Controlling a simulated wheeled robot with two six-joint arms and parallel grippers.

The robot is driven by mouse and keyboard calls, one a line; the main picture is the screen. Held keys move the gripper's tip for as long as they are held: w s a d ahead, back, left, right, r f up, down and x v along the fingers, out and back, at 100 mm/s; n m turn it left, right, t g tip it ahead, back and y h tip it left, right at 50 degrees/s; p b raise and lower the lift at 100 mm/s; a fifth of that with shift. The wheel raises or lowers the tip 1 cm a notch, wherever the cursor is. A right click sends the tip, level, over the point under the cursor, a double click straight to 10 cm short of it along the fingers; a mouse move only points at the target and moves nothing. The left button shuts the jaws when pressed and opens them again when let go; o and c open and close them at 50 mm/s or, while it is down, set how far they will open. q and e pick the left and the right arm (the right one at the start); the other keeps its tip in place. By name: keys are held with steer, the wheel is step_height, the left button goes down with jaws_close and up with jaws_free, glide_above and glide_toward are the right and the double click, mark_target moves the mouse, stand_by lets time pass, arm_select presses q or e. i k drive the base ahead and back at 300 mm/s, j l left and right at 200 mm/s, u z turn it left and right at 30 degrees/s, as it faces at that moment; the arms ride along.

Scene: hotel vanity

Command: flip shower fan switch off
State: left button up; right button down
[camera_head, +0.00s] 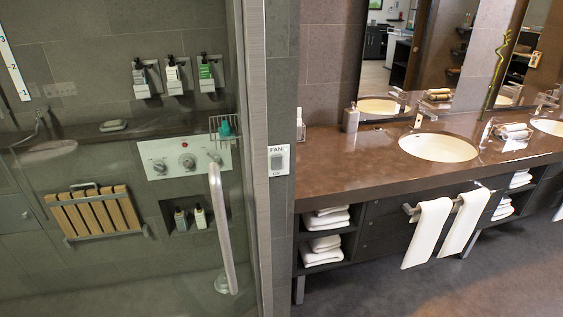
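The fan switch (278,161) is a light plate with a grey rocker on the dark tiled wall strip between the shower glass and the vanity. The word FAN is printed above the rocker, and a smaller label below it is too small to read surely. I cannot tell which way the rocker is tilted. Nothing covers the switch. Neither of my grippers shows in the head view.
The shower glass door with its long handle (222,228) stands just left of the switch. Open floor (400,292) lies in front of the vanity.

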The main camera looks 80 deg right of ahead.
mark_target(276, 161)
steer(key=z, duration=2.6)
